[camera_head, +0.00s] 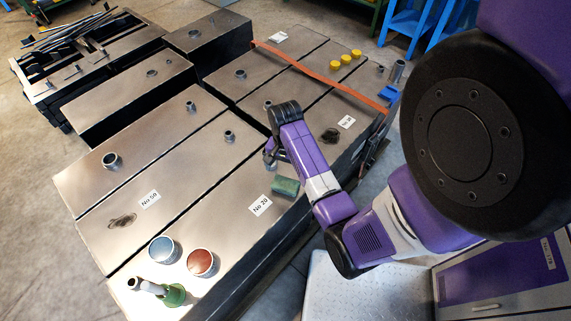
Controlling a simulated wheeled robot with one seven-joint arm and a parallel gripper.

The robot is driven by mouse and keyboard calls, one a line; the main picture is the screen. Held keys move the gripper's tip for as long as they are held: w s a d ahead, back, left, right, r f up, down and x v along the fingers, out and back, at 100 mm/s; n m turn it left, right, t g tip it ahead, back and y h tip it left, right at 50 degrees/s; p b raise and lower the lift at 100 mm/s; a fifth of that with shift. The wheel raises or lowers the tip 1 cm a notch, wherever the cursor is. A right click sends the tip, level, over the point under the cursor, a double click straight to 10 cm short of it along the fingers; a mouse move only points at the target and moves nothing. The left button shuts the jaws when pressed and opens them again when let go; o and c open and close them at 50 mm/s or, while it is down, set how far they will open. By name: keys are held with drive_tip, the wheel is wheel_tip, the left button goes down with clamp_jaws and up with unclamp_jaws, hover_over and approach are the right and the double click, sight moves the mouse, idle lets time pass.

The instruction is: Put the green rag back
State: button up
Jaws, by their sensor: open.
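A small green folded piece, which looks like the green rag (286,186), lies on the metal top of the near frame, right of the "No 20" label (260,206). My gripper (269,165) is just above and left of the rag in the picture, close to the metal top. It is open, and I see nothing held in it. Its fingertips are small and partly hidden by my arm, so I cannot tell whether they touch the surface. The rag appears apart from the gripper.
Metal studs rise from the panels. An orange strap (320,77) crosses the far panels beside yellow caps (345,60). A dark patch (331,136) lies nearby.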

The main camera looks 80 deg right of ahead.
drive_tip(key=w+a+r+n+t+h, duration=0.1)
drive_tip(key=a+n+t+h, duration=0.3)
drive_tip(key=a, duration=0.6)
drive_tip(key=w+a+r+n+t+y, duration=0.1)
drive_tip(key=w+a+r+n+t, duration=0.1)
drive_tip(key=a+n, duration=0.6)
drive_tip(key=s+a+r+n+t+y+b, duration=0.1)
drive_tip(key=s+a+r+n+t, duration=0.3)
drive_tip(key=a+r, duration=0.3)
drive_tip(key=s+a+r+n+t+y+b, duration=0.1)
drive_tip(key=s+a+r+n+t, duration=0.3)
drive_tip(key=r, duration=1)
drive_tip(key=a+y, duration=0.1)
drive_tip(key=a, duration=0.1)
drive_tip(key=shift+s+a+t+b, duration=0.25)
drive_tip(key=shift+a+t+b, duration=0.1)
drive_tip(key=shift+t, duration=0.05)
drive_tip(key=shift+r, duration=0.1)
